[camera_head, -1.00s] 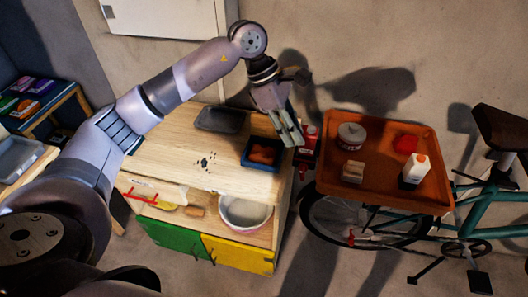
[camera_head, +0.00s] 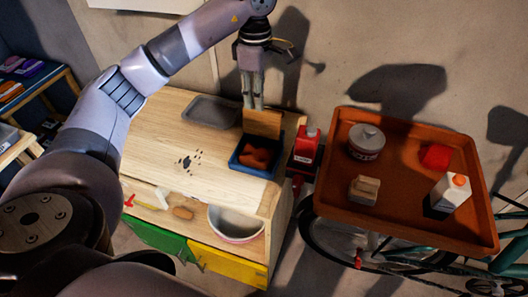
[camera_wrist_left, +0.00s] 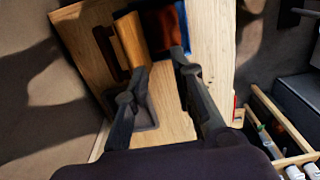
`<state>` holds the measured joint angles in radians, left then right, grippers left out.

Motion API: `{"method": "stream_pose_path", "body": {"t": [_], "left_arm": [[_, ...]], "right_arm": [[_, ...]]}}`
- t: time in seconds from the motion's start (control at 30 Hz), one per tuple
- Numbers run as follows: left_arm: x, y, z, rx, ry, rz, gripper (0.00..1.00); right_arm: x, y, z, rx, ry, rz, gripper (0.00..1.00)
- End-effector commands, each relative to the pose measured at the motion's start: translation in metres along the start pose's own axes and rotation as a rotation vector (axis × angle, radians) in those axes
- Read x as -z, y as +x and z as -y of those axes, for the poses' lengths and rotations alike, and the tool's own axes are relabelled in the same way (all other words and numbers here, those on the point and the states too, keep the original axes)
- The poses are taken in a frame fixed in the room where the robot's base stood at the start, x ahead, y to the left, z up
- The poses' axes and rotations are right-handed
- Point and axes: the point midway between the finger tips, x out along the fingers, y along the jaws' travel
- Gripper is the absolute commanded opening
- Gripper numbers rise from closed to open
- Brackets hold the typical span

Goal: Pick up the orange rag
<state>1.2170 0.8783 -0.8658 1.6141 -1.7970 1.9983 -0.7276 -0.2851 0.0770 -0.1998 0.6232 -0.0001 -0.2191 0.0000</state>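The orange rag (camera_head: 256,155) lies crumpled in a small blue tray (camera_head: 238,166) at the right end of the wooden worktop. The rag shows darkly at the top of the left wrist view (camera_wrist_left: 163,26), inside the blue tray (camera_wrist_left: 182,18). My left gripper (camera_head: 253,106) points down just behind the tray, above an upright wooden piece (camera_head: 262,123). In the wrist view its fingers (camera_wrist_left: 160,62) are apart with nothing held between them. The rag is beyond the fingertips. My right gripper is not in view.
A grey tray (camera_head: 211,112) and dark specks (camera_head: 188,160) are on the worktop (camera_head: 150,130). An orange tray (camera_head: 400,207) on a bicycle holds a tin (camera_head: 366,142), red cloth (camera_head: 434,156), carton (camera_head: 450,193) and wooden block (camera_head: 364,190).

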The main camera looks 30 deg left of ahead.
Motion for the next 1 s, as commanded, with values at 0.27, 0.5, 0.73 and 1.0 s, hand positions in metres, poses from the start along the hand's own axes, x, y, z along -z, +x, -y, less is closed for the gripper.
{"method": "stream_pose_path", "body": {"t": [0.27, 0.5, 0.73, 1.0], "left_arm": [[0.0, 0.052, 0.002, 0.006, 0.0, -0.001, 0.23], [0.0, 0.099, 0.001, 0.005, 0.0, 0.0, 0.23], [0.0, 0.118, 0.0, 0.001, 0.001, 0.001, 0.23], [0.0, 0.153, -0.001, 0.004, 0.0, 0.001, 0.23]], "right_arm": [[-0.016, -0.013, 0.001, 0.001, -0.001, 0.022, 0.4], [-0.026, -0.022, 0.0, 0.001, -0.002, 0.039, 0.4], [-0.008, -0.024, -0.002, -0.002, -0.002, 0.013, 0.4], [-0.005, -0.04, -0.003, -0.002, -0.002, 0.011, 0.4]]}}
